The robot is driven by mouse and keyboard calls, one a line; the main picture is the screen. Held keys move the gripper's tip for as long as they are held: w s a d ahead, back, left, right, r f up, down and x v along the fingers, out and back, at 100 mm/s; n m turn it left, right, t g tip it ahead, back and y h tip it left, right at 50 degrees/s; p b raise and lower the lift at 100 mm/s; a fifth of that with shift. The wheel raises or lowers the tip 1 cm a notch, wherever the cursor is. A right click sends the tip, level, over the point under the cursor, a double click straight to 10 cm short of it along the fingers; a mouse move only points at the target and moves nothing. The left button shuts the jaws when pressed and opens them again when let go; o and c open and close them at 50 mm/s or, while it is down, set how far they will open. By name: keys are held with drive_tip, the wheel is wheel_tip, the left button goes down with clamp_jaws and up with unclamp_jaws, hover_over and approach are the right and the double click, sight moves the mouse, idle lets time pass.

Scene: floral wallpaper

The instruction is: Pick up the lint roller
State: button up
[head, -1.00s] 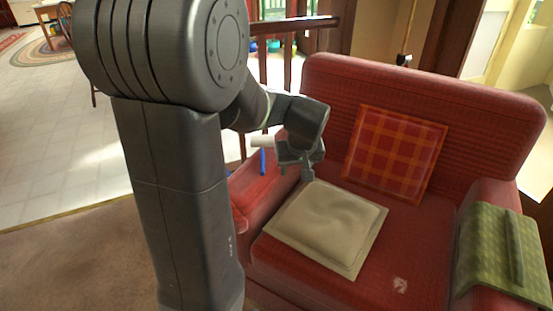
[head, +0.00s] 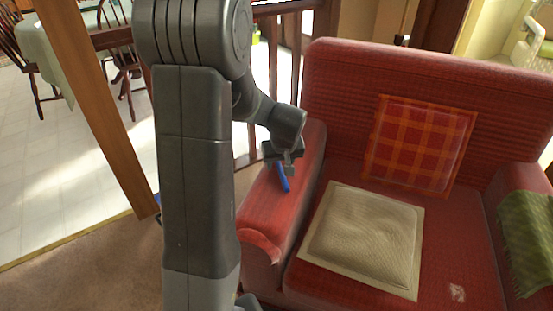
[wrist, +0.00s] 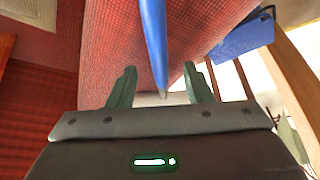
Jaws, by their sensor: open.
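The lint roller shows as a blue handle (head: 282,178) on the red armrest at the picture's left side of the armchair; its white head is hidden in the head view. My gripper (head: 284,163) is just over the armrest, at the handle's far end. In the wrist view the blue handle (wrist: 154,40) runs from the top edge down to between the open fingers of my gripper (wrist: 160,85). The fingers stand apart on either side of it, with gaps. I cannot tell how far above the armrest they are.
The red armchair (head: 460,240) holds a beige cushion (head: 365,240) and a plaid cushion (head: 420,145). A green cloth (head: 527,235) hangs over the other armrest. Another blue object (wrist: 242,38) lies beyond the armrest. Wooden railings stand behind; carpet is open at left.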

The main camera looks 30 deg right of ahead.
drive_tip(key=shift+f, duration=0.25)
idle(0.5)
clamp_jaws()
